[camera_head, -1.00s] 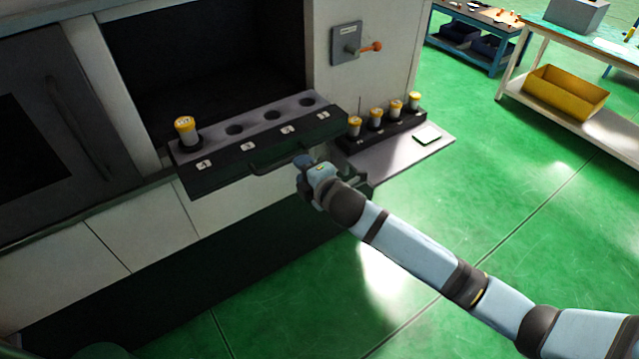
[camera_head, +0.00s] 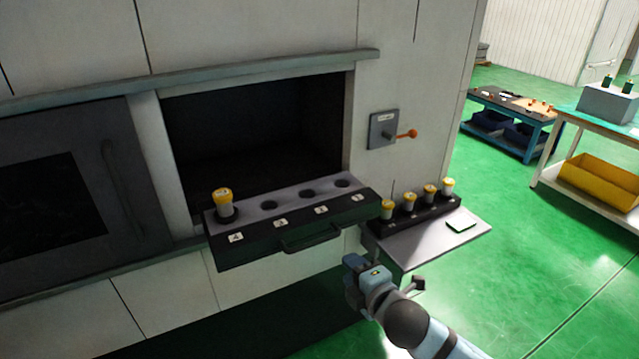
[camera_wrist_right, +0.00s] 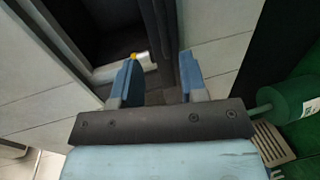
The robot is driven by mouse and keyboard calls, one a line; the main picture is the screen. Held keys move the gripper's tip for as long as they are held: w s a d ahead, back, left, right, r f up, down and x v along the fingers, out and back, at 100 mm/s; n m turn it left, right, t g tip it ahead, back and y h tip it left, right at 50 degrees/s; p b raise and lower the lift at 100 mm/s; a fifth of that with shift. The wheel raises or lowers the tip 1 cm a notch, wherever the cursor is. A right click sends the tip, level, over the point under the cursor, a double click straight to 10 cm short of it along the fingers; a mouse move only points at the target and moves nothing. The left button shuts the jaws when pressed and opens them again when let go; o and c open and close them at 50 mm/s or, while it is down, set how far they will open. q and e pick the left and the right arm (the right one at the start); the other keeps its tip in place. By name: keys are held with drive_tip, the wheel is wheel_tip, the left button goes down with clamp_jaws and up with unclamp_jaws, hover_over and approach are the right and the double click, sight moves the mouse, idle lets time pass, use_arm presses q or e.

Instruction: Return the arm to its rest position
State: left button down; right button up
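My right arm (camera_head: 440,345) comes in from the lower right in the head view. Its gripper (camera_head: 360,272) is below and to the right of the drawer handle (camera_head: 311,240), apart from it. In the right wrist view the two blue fingers of this gripper (camera_wrist_right: 158,82) stand apart with nothing between them. The pulled-out drawer (camera_head: 262,252) has a row of holes on top. A yellow-capped holder (camera_head: 223,203) stands upright in its leftmost hole, and the other holes are empty. My left gripper is not in view.
Right of the drawer, a shelf (camera_head: 430,248) bears a black rack (camera_head: 412,222) with several yellow-capped holders. A switch box with an orange-knobbed lever (camera_head: 408,134) is on the machine wall. A table with a yellow bin (camera_head: 600,182) stands at the right. Green floor (camera_head: 520,290) is open between.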

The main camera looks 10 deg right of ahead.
drive_tip(key=s+d+f+m+g+h, duration=0.1)
drive_tip(key=s+d+f+m, duration=0.2)
drive_tip(key=s+f+m, duration=0.6)
drive_tip(key=s+d+f+m+g+h, duration=0.1)
drive_tip(key=s+d+f+m+g, duration=0.1)
drive_tip(key=s+f+m, duration=0.8)
drive_tip(key=s+d+f, duration=0.1)
drive_tip(key=s+f, duration=0.1)
drive_tip(key=s, duration=0.3)
drive_tip(key=shift+g+p, duration=0.3)
drive_tip(key=shift+p, duration=0.1)
